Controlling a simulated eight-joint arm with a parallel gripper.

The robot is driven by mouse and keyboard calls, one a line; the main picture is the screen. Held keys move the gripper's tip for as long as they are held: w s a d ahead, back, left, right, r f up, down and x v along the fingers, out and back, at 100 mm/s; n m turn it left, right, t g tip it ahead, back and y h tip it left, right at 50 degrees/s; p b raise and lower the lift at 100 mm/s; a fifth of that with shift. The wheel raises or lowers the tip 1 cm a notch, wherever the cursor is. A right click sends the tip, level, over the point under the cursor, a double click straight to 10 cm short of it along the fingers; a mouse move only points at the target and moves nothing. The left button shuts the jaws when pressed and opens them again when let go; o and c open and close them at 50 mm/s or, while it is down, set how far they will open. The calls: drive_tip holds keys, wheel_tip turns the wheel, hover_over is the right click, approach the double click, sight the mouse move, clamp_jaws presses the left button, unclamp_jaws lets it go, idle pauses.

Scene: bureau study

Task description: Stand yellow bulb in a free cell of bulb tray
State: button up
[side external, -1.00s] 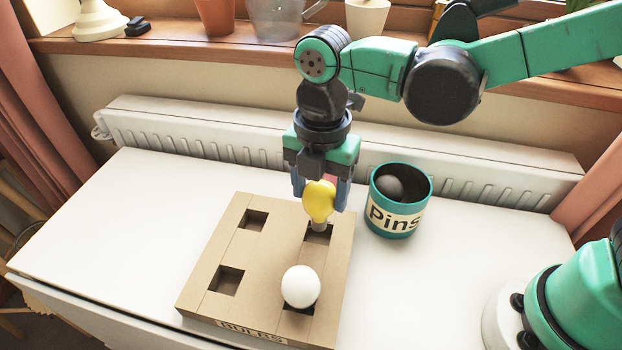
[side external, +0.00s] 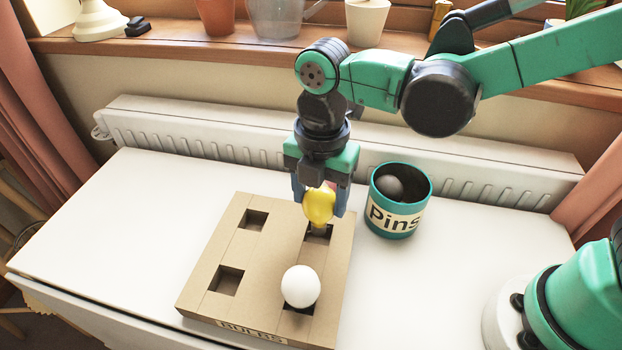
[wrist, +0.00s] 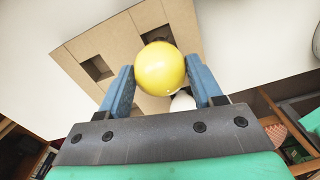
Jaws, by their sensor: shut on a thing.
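The yellow bulb (side external: 319,205) is upright, its base pointing down at the back right cell of the cardboard bulb tray (side external: 240,265). My gripper (side external: 320,200) is shut on the bulb's round part from both sides. In the wrist view the yellow bulb (wrist: 160,68) sits between the blue fingers of my gripper (wrist: 160,80). The base overlaps the cell's opening; I cannot tell how far it reaches in. A white bulb (side external: 300,286) stands in the front right cell. The back left cell (side external: 253,220) and front left cell (side external: 227,281) are empty.
A teal tin marked "Pins" (side external: 399,205), with a dark round thing inside, stands right of the tray. A radiator (side external: 200,135) runs behind the white table (side external: 110,240). Pots and a lamp base stand on the sill. The table left of the tray is clear.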

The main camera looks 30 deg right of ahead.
drive_tip(key=shift+f, duration=1.55)
idle(0.7)
drive_tip(key=o, duration=1.1)
drive_tip(key=shift+o, duration=0.2)
drive_tip(key=shift+r, duration=3.5)
drive_tip(key=s+d+m+t, duration=0.1)
drive_tip(key=d+m+t, duration=0.6)
drive_tip(key=d+m, duration=0.8)
drive_tip(key=shift+s+d+r+m, duration=0.25)
drive_tip(key=shift+s+r+m, duration=0.2)
drive_tip(key=shift+m, duration=4.35)
